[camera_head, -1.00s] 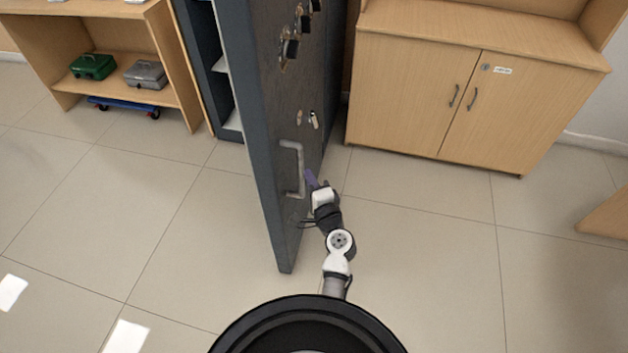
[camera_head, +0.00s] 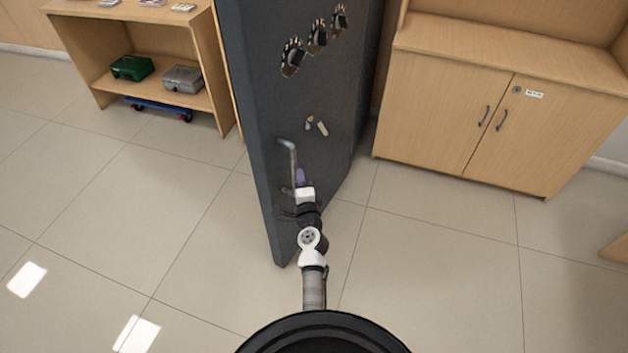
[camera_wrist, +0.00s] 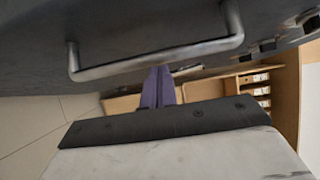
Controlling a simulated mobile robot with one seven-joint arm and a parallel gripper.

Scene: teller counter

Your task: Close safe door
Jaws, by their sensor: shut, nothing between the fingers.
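The safe door (camera_head: 310,95) is a tall dark grey slab, standing ajar, with its outer face towards my arm. A grey U-shaped pull handle (camera_head: 289,150) is on its lower part. My gripper (camera_head: 301,177), with purple fingers, is low beside the handle at the door's outer face. In the wrist view the shut fingers (camera_wrist: 158,88) point past the handle bar (camera_wrist: 155,61), with nothing between them. I cannot tell whether they touch the bar or door. The safe's inside is hidden behind the door.
A wooden cabinet (camera_head: 460,120) stands to the right, and a wooden shelf (camera_head: 85,60) with a green box (camera_head: 132,67) and a grey box (camera_head: 182,79) to the left. The tiled floor (camera_head: 430,260) around is clear.

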